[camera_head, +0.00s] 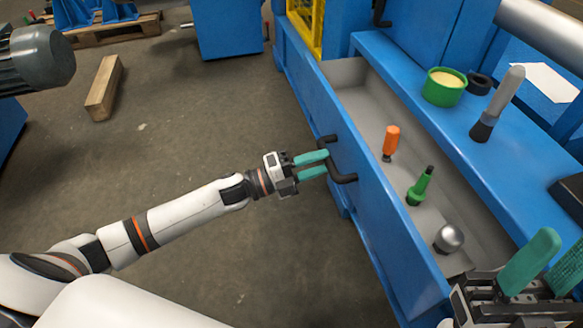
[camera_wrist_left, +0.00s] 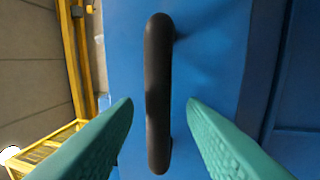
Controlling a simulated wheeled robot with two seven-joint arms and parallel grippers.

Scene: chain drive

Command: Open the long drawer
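The long blue drawer (camera_head: 366,198) stands pulled out from the blue machine, and its grey inside shows. Its black handle (camera_head: 338,165) is on the front face. My left gripper (camera_head: 326,164) is at the handle with its green fingers apart. In the left wrist view the handle (camera_wrist_left: 158,95) lies between the two open fingers, with a gap on each side. My right gripper (camera_head: 540,272) is at the bottom right, its green fingers apart, over the near end of the machine.
In the drawer are an orange-handled tool (camera_head: 391,142), a green tool (camera_head: 420,187) and a silver knob (camera_head: 448,239). A green tub (camera_head: 443,87) and a grey tool (camera_head: 498,103) stand on the ledge. A wooden beam (camera_head: 103,88) lies on the open floor to the left.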

